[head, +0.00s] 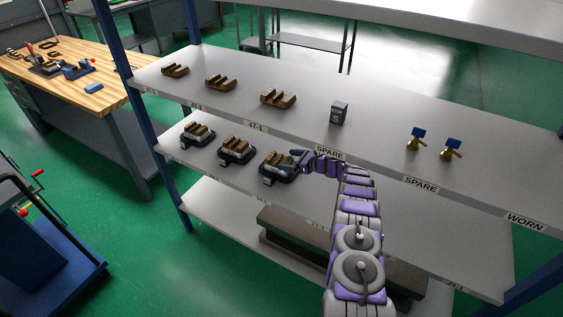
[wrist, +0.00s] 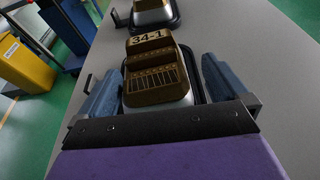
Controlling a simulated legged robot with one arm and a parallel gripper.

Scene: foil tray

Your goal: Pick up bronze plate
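A bronze stepped plate (wrist: 155,75) marked "34-1" sits on a grey block in a dark tray (wrist: 192,62) in the wrist view. In the head view this bronze plate (head: 273,159) is the rightmost of the row on the middle shelf, partly hidden by my gripper. My gripper (wrist: 160,68) is open, one blue-grey finger on each side of the plate and block. In the head view my gripper (head: 292,158) reaches in from the right.
Two similar trays with bronze pieces (head: 236,149) stand to the left on the middle shelf. The upper shelf (head: 310,125) overhangs, holding bronze pieces, a dark block (head: 339,113) and two blue-topped brass fittings (head: 416,138). A blue post (head: 160,130) stands left.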

